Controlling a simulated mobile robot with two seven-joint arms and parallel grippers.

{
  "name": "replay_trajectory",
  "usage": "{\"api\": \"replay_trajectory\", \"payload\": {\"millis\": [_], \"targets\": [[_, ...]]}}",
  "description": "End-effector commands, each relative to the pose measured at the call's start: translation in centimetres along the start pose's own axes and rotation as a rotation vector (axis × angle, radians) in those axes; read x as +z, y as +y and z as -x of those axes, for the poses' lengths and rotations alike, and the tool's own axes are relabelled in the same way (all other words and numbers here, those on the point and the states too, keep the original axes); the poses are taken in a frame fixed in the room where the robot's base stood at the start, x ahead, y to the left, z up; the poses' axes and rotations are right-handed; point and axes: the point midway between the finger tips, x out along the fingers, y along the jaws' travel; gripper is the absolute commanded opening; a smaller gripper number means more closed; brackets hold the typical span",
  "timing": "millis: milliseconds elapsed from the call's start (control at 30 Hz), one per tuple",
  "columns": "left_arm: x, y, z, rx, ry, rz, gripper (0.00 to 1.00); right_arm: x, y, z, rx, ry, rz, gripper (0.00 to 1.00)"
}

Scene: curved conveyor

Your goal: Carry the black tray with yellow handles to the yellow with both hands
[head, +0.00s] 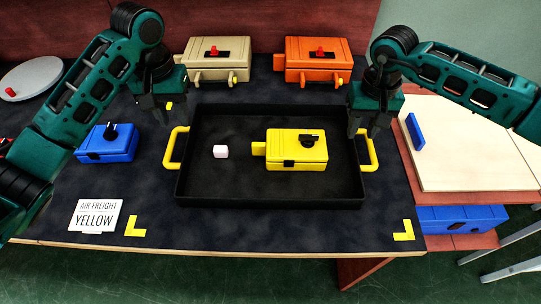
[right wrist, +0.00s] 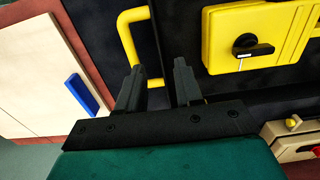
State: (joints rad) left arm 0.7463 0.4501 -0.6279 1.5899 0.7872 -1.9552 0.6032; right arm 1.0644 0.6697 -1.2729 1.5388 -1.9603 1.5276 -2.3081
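The black tray (head: 240,201) lies flat on the dark table top, with a yellow left handle (head: 169,148) and a yellow right handle (head: 373,154). My right gripper (head: 364,128) is just above and behind the right handle. In the right wrist view my right gripper (right wrist: 158,75) is open and empty, with part of the yellow handle (right wrist: 127,38) showing between and beyond its fingers.
Beige (head: 214,55) and orange (head: 318,58) boxes stand behind the tray. A pale board (head: 465,140) lies right.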

Motion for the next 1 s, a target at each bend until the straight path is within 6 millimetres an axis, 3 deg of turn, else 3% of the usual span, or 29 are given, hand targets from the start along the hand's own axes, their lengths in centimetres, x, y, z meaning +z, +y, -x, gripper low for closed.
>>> {"api": "replay_trajectory", "payload": {"millis": [100,300,1000], "targets": [[0.0,0.0,0.0,0.000,0.000,0.000,0.35,-0.1,0.0,2.3,-0.001,0.004,0.000,0.35],[0.0,0.0,0.0,0.000,0.000,0.000,0.35,0.0,0.0,4.2,-0.001,0.001,-0.001,0.35],[0.0,0.0,-0.1,0.000,0.000,0.000,0.35,0.0,0.0,4.4,0.000,-0.001,0.000,0.35]]}}
